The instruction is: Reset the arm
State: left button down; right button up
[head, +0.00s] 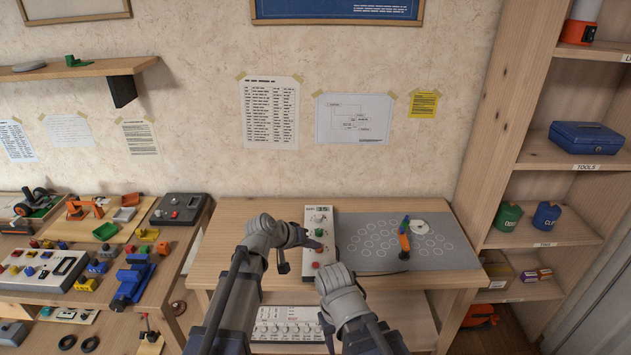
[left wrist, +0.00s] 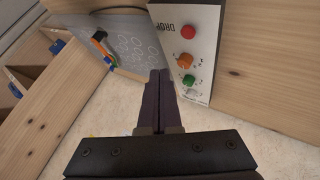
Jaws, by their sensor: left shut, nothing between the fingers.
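My left arm comes in from the left in the head view, and its gripper (head: 314,243) is over the control panel (head: 321,214). In the left wrist view the two dark fingers of the left gripper (left wrist: 159,75) are together, with nothing between them. The panel also shows there (left wrist: 205,20), with a red button (left wrist: 188,32), an orange knob (left wrist: 185,61) and a green button (left wrist: 188,80). My right arm (head: 342,290) is low in front of the panel, its fingers not clear.
A shelf unit (head: 490,140) stands at right. A cluttered workbench (head: 150,265) is at left.

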pick_arm(q)
jog(key=s+a+m+g+y+p, duration=0.1)
jog(key=s+a+g+y+p, duration=0.1)
jog(key=s, duration=1.1)
jog(key=s+a+f+m+g+y+p, duration=0.1)
jog(key=s+y, duration=0.5)
jog(key=s, duration=0.6)
jog(key=a+m+g+p, duration=0.1)
jog(key=a+g+p, duration=0.1)
jog(key=g, duration=0.1)
jog(key=shift+s+a+f+g, duration=0.2)
jog(key=shift+s+g, duration=0.1)
jog(key=shift+s, duration=0.1)
pick_arm(e)
notch_tip(320, 180, up, 5)
jog(key=shift+r, duration=0.15)
jog(key=shift+o, duration=0.4)
